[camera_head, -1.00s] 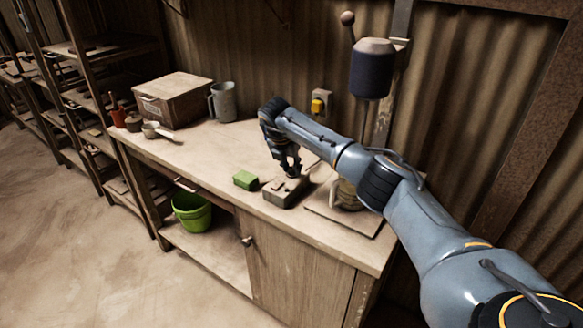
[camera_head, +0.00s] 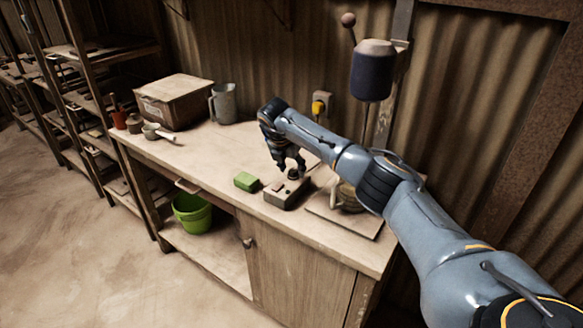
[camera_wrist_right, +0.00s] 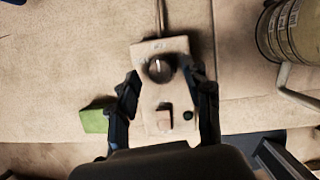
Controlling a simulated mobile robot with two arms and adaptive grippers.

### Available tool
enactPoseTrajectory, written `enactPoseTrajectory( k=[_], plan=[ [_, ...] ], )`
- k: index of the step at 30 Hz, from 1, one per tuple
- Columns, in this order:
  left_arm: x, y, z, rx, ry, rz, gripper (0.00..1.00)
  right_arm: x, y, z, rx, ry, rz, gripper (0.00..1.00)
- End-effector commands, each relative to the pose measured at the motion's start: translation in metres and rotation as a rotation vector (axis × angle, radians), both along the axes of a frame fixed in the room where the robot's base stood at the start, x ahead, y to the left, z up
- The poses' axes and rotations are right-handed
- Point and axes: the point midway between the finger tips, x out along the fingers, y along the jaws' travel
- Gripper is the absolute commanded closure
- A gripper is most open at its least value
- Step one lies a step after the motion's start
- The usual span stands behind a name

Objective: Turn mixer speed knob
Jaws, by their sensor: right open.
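A small grey-beige control box (camera_head: 285,197) sits on the bench, with a dark round knob (camera_head: 293,174) on top. In the right wrist view the knob (camera_wrist_right: 160,68) shows a pale pointer line, pointing roughly up in the picture. My right gripper (camera_head: 291,166) is over the box, open and empty. In the wrist view its fingers (camera_wrist_right: 164,78) stand on either side of the knob, with gaps between. Their exact height is hard to tell. The mixer (camera_head: 372,72), a dark blue cylinder with a rod, hangs behind my right arm. My left gripper is not in view.
A green block (camera_head: 246,181) lies left of the box. A container (camera_wrist_right: 291,32) stands on a board (camera_head: 340,219) to the right, partly hidden by my arm. A wooden box (camera_head: 172,103) and grey jug (camera_head: 223,103) stand at the back left. The bench middle is clear.

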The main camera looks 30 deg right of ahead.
Motion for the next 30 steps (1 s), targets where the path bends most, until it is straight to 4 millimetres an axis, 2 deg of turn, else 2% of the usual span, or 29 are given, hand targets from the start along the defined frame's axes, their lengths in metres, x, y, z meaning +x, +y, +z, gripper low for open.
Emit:
enactPoseTrajectory(
  k=[5,12,18,24,30],
  plan=[
    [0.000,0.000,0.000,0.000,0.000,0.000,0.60,-0.003,0.006,0.020,-0.001,-0.004,0.002,0.51],
    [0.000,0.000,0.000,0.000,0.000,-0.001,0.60,-0.013,0.024,0.068,0.000,-0.005,0.003,0.51],
    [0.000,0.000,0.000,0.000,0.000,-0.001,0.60,-0.019,0.035,0.098,0.001,-0.003,0.001,0.51],
    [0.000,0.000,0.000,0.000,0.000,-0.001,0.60,-0.022,0.039,0.110,-0.001,0.000,0.000,0.51],
    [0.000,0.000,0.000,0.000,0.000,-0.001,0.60,-0.022,0.040,0.110,0.000,0.000,0.000,0.51]
  ],
)
